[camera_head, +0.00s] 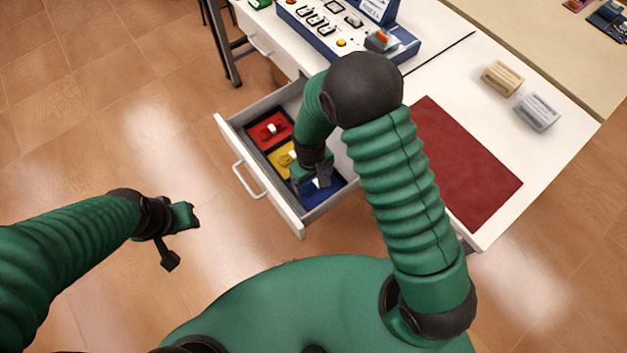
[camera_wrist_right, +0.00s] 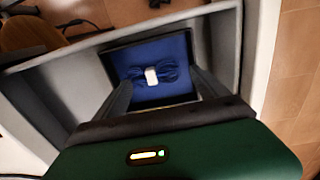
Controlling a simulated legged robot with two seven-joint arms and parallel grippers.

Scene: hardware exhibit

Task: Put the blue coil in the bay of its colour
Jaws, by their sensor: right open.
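The blue coil (camera_wrist_right: 152,75), a dark blue bundle with a white band round its middle, lies in the blue bay (camera_wrist_right: 178,45) of the open drawer. In the head view its white band (camera_head: 318,183) shows over the blue bay (camera_head: 312,199), partly hidden by my right gripper (camera_head: 322,174). The right wrist view shows the right gripper (camera_wrist_right: 163,82) open, with one finger on each side of the coil; I cannot tell whether they touch it. My left gripper (camera_head: 182,238) is open and empty over the floor, left of the drawer.
The drawer (camera_head: 285,207) also has a red bay (camera_head: 262,129) and a yellow bay (camera_head: 277,164), each with a white-banded item. The white table (camera_head: 447,80) carries a dark red mat (camera_head: 465,165), a control panel (camera_head: 340,25), a tan block (camera_head: 501,78) and a grey block (camera_head: 537,112).

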